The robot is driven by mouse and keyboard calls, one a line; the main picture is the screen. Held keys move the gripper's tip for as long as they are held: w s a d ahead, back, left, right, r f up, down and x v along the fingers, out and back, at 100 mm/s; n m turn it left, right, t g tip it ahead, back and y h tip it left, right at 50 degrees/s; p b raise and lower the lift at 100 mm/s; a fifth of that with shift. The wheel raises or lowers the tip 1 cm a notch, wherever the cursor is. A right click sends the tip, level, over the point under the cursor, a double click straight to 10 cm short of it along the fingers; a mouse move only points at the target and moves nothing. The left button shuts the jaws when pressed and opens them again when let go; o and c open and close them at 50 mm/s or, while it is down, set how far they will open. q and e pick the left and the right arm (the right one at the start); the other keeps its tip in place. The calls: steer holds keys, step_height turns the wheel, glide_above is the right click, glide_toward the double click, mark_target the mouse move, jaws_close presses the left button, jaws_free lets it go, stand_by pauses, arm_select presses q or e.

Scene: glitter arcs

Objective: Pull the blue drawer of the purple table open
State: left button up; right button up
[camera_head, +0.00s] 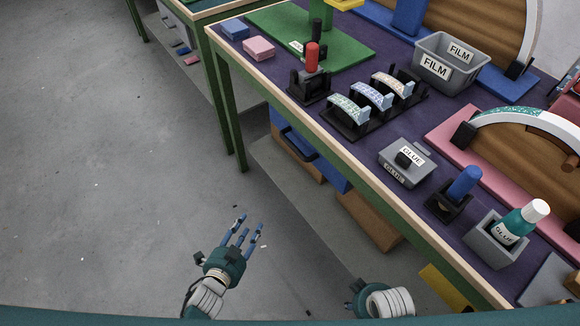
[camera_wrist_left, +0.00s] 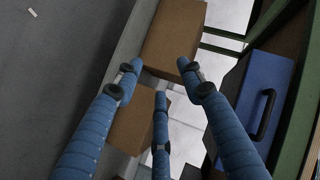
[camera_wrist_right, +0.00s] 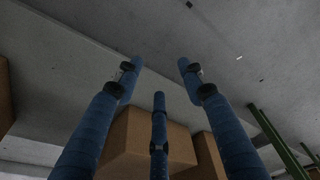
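The purple table (camera_head: 372,120) has a light wood edge and green legs. Its blue drawer (camera_head: 331,176) sits under the long front edge and looks shut, with a dark bar handle (camera_head: 300,148) on its front. In the left wrist view the blue drawer (camera_wrist_left: 272,78) and its black handle (camera_wrist_left: 265,115) are at the right, beyond the fingers. My left gripper (camera_head: 247,226) is open and empty over the floor, in front of the table and apart from the drawer. My right gripper (camera_wrist_right: 160,80) is open and empty; in the head view it is low and partly hidden.
Brown boxes (camera_head: 368,220) stand on a low grey shelf (camera_head: 285,185) under the table. Arc pieces, a FILM bin (camera_head: 446,62), a GLUE box (camera_head: 407,162) and a glue bottle (camera_head: 520,222) stand on top. The grey floor (camera_head: 120,170) at left is mostly clear.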

arm_select(q)
steer(key=w+d+r+m+t+h+b, duration=0.25)
steer(key=d+r+m+b, duration=0.2)
steer(key=r, duration=0.45)
steer(key=w+d+r+m+t+h+b, duration=0.2)
steer(key=d+r+m+h+b, duration=0.15)
steer(key=r+m, duration=0.45)
steer(key=w+d+r+n, duration=0.2)
steer(key=w+d, duration=0.3)
steer(key=w, duration=0.3)
steer(key=shift+w+r, duration=0.25)
steer(key=shift+r, duration=0.5)
arm_select(e)
step_height(320, 180, up, 12)
steer(key=t, duration=0.1)
steer(key=shift+s+d+f, duration=0.15)
steer(key=shift+f, duration=0.05)
arm_select(q)
steer(key=shift+n, duration=0.25)
steer(key=shift+c, duration=0.3)
jaws_close()
steer(key=shift+p, duration=0.3)
